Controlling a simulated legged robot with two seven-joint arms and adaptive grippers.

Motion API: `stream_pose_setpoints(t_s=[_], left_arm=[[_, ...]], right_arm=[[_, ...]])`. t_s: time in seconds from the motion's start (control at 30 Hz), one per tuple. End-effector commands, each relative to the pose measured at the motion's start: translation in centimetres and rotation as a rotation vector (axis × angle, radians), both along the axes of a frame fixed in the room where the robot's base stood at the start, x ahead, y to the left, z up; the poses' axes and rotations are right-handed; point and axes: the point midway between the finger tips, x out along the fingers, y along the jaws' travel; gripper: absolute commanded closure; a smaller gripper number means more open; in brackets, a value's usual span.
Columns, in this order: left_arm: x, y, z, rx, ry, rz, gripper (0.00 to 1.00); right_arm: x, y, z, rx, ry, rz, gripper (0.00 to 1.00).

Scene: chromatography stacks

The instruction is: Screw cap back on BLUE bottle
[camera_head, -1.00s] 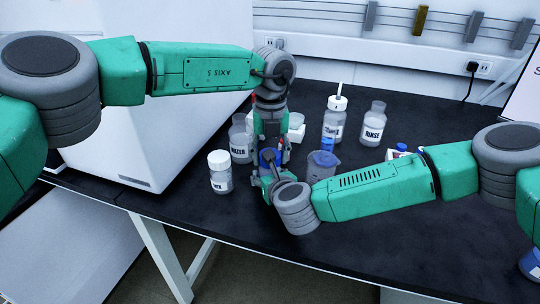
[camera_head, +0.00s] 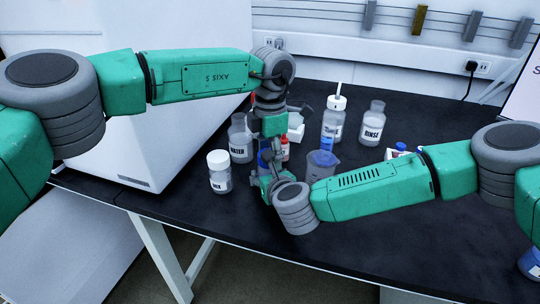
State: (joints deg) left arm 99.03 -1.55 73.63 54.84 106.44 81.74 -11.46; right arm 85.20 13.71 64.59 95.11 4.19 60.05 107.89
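A blue bottle (camera_head: 263,158) shows only as a small blue patch between my two grippers near the middle of the table. My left gripper (camera_head: 272,140) points down from above, right over it. My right gripper (camera_head: 264,178) reaches in from the right, low at the bottle's near side. The grippers hide most of the bottle, its top and any cap. I cannot tell whether the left fingers hold a cap or whether the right fingers are closed around the bottle.
A white-capped bottle (camera_head: 219,172), a WATER bottle (camera_head: 240,140) and a red-capped bottle (camera_head: 284,148) stand close by. A beaker (camera_head: 322,165) is right of the grippers. A wash bottle (camera_head: 334,120) and a RINSE bottle (camera_head: 373,124) stand behind.

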Motion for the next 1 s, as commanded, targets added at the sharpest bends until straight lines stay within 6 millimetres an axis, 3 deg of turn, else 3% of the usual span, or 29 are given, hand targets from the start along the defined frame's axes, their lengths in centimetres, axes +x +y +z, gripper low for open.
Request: stream_pose_setpoints(t_s=[0.37, 0.73, 1.0], left_arm=[[0.0, 0.0, 0.2, 0.001, 0.0, 0.002, 0.36], [0.0, 0.1, 4.2, 0.002, 0.001, 0.003, 0.36], [0.0, 0.1, 4.5, 0.004, 0.004, 0.003, 0.36]], right_arm=[[0.0, 0.0, 0.0, 0.0, 0.0, 0.0, 1.0], [0.1, -0.1, 0.0, -0.001, 0.001, -0.004, 1.0], [0.1, -0.2, 0.0, 0.0, 0.0, -0.005, 1.0]])
